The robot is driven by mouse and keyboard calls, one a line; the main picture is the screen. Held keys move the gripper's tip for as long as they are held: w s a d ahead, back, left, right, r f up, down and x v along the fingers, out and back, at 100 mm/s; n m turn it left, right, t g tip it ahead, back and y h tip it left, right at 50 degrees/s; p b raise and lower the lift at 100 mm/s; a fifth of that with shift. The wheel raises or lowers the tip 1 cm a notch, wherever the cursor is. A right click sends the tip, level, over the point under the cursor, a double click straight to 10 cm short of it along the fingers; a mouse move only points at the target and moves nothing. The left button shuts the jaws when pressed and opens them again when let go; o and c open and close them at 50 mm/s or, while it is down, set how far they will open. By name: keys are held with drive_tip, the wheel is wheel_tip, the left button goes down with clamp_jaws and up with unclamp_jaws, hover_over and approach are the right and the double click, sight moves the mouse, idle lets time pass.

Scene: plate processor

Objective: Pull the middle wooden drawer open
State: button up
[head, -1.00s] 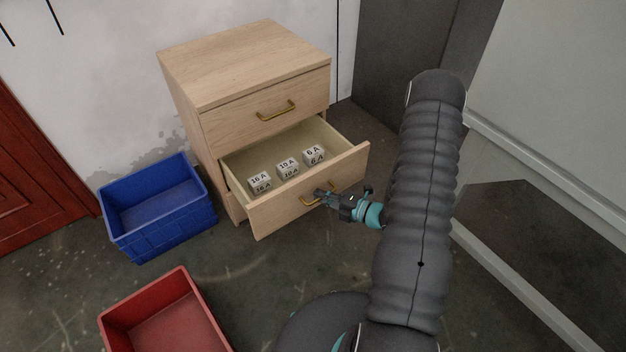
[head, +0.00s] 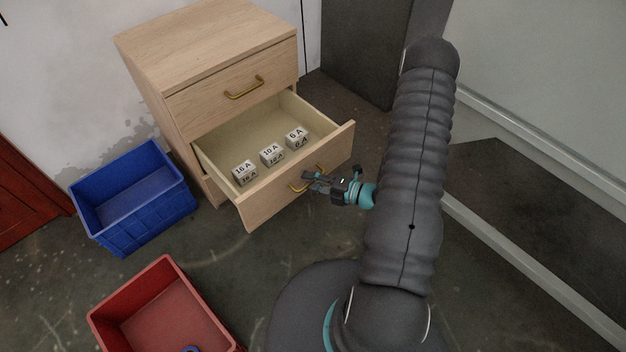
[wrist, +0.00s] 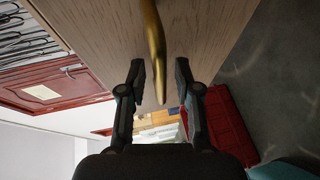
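The wooden cabinet (head: 215,45) stands against the wall. Its middle drawer (head: 265,205) is pulled well out, with a brass handle (head: 296,187) on its front. Inside it lie three white cubes marked 16 A (head: 244,172), 10 A (head: 271,154) and 6 A (head: 296,138). My gripper (head: 308,181) is at the handle. In the wrist view, the handle (wrist: 153,40) runs between the two fingertips of my gripper (wrist: 160,70), with a gap visible on both sides. The fingers are open around it.
The top drawer (head: 235,88) is shut. A blue crate (head: 150,215) stands on the floor left of the cabinet, and a red crate (head: 130,285) nearer to me, with part of something blue inside. A grey wall panel is at the right.

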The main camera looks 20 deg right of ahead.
drive_tip(key=shift+s+d, duration=0.1)
drive_tip(key=shift+d, duration=0.05)
drive_tip(key=v, duration=1.1)
drive_tip(key=shift+s+d+r, duration=0.2)
drive_tip(key=shift+s, duration=0.1)
idle(0.4)
